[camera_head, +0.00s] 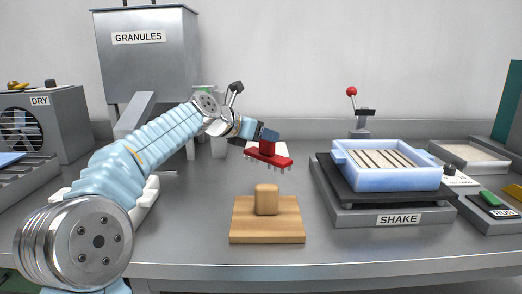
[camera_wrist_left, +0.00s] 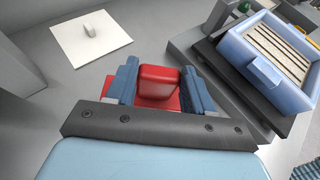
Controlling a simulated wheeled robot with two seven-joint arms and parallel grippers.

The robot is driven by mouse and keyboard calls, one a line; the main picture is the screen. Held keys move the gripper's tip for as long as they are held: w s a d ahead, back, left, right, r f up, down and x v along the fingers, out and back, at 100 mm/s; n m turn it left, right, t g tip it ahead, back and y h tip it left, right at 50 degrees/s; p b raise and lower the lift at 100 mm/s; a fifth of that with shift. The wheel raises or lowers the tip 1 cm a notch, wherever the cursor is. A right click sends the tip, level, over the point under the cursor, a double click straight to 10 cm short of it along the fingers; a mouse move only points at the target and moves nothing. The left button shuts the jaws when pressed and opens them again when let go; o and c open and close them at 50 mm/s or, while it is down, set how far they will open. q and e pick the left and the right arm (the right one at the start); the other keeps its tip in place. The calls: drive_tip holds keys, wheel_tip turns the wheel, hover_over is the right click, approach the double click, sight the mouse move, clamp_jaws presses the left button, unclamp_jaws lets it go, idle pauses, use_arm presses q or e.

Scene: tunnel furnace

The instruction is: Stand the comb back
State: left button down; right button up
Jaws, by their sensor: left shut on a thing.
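A red comb (camera_head: 268,155) with short teeth along its lower edge hangs in the air in the head view, beyond a wooden block. My left gripper (camera_head: 267,137) is shut on the comb's red handle and holds it above the table. In the left wrist view the red handle (camera_wrist_left: 159,79) sits between the two blue fingers of the gripper (camera_wrist_left: 160,88). A white square plate with a small upright peg (camera_wrist_left: 91,36) lies on the table in the left wrist view; in the head view the comb partly hides it.
A wooden block with an upright knob (camera_head: 267,225) stands at the table's front middle. A blue tray (camera_head: 390,179) with slats sits on the SHAKE platform (camera_head: 398,217) at the right. The grey GRANULES hopper (camera_head: 150,60) stands back left. Table around the wooden block is clear.

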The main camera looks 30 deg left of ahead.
sight(261, 149)
use_arm(q)
drive_tip(key=shift+w+a+f, duration=0.35)
drive_tip(key=shift+f, duration=0.3)
drive_tip(key=shift+w+a+f+b, duration=0.1)
drive_tip(key=shift+f+b, duration=0.05)
drive_tip(key=shift+f, duration=0.75)
drive_tip(key=shift+w+a+f+b, duration=0.1)
drive_tip(key=shift+f+b, duration=0.05)
drive_tip(key=shift+f, duration=0.75)
drive_tip(key=shift+f, duration=0.1)
drive_tip(key=shift+c, duration=2.1)
unclamp_jaws()
drive_tip(key=v, duration=1.2)
drive_tip(key=shift+b, duration=0.35)
